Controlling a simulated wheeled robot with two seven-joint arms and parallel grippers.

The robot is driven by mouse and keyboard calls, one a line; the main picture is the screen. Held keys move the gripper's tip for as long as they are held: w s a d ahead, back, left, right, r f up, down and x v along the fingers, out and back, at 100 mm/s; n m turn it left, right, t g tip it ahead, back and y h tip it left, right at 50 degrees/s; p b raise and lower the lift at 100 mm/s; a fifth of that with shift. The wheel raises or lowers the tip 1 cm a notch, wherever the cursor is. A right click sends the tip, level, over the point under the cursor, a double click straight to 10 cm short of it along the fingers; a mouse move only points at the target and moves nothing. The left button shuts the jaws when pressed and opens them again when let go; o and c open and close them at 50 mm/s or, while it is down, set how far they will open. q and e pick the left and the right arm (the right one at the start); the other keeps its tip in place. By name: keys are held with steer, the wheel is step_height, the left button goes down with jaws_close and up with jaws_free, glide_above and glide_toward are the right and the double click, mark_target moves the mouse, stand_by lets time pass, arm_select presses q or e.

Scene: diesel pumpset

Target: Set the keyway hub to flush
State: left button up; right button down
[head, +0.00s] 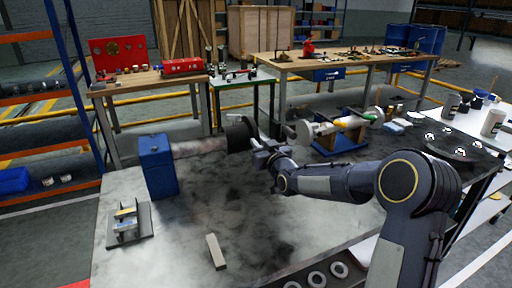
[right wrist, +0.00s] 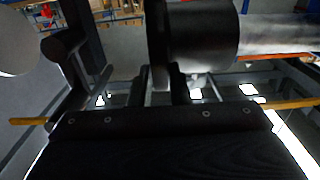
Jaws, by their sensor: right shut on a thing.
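The keyway hub (head: 240,133) is a dark, flanged cylinder at the right end of a grey shaft (head: 200,147). The shaft comes out level from a blue block (head: 157,165) on the bench. In the right wrist view the hub (right wrist: 205,38) shows with its flange, and the shaft (right wrist: 275,34) runs off to the right. My right gripper (head: 258,150) is at the hub's lower right; its fingers (right wrist: 163,85) are shut on the flange edge from below. The hub's end face and keyway are hidden. My left gripper is not in view.
A grey bar (head: 215,252) lies on the worn bench top (head: 200,215). A small stand (head: 127,224) is at the left. A pale-disc machine on a blue base (head: 340,140) stands right, beyond my right arm. Several rings (head: 317,279) lie near the front edge.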

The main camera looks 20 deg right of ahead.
steer(key=c, duration=1.4)
jaws_free()
steer(key=shift+d, duration=0.4)
steer(key=shift+o, duration=0.2)
steer(key=shift+a, duration=0.1)
steer(key=shift+s, duration=0.1)
steer(key=s+b, duration=0.1)
steer(key=s, duration=0.6)
steer(key=shift+s, duration=0.35)
